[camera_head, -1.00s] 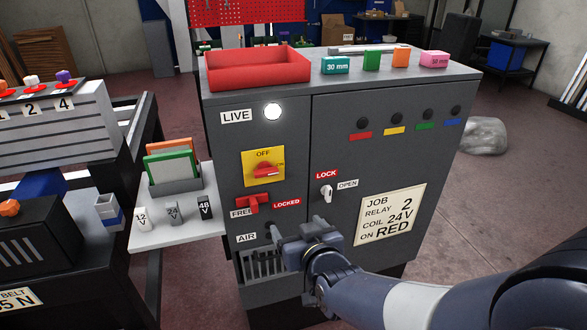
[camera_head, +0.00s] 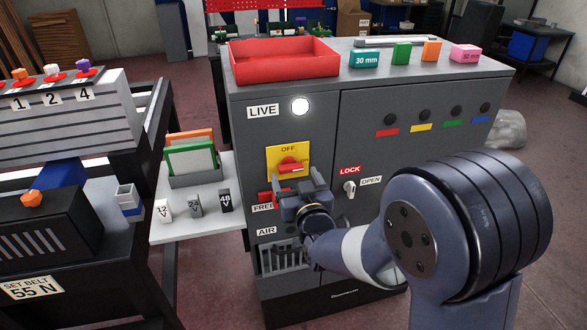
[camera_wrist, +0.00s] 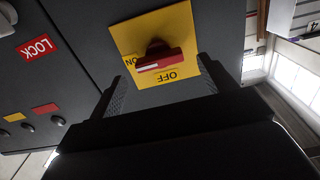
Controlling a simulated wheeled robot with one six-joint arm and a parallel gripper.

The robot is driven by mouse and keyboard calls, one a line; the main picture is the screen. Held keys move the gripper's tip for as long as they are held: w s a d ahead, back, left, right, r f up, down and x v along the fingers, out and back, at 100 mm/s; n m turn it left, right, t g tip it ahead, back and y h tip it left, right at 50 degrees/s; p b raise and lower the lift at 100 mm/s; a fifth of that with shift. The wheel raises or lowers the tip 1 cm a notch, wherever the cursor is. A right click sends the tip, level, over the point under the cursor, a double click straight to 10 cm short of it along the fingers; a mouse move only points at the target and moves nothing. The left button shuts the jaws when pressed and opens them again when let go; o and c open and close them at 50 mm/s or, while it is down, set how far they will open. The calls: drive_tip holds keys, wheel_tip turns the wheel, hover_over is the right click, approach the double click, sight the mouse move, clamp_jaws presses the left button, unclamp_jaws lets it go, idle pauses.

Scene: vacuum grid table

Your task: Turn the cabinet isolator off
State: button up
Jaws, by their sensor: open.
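The isolator is a red rotary handle (camera_head: 289,164) on a yellow plate (camera_head: 274,155) on the grey cabinet's front. The handle lies roughly horizontal, toward the ON side; OFF is printed above it. In the wrist view, seen upside down, the red handle (camera_wrist: 160,58) has a white line toward ON. My gripper (camera_head: 300,182) is open just below and in front of the isolator. In the wrist view its fingers (camera_wrist: 160,70) stand on either side of the handle, with a gap; contact is not visible. The LIVE lamp (camera_head: 300,106) glows white.
A red FREE/LOCKED slider (camera_head: 265,197) sits below the isolator, partly hidden by my gripper. A key switch (camera_head: 349,189) marked LOCK/OPEN is to the right. A red tray (camera_head: 283,75) and blocks stand on top. A shelf with voltage blocks (camera_head: 194,206) juts out left.

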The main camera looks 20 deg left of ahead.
sight(290, 167)
drive_tip(key=shift+x, duration=1.3)
drive_tip(key=c, duration=1)
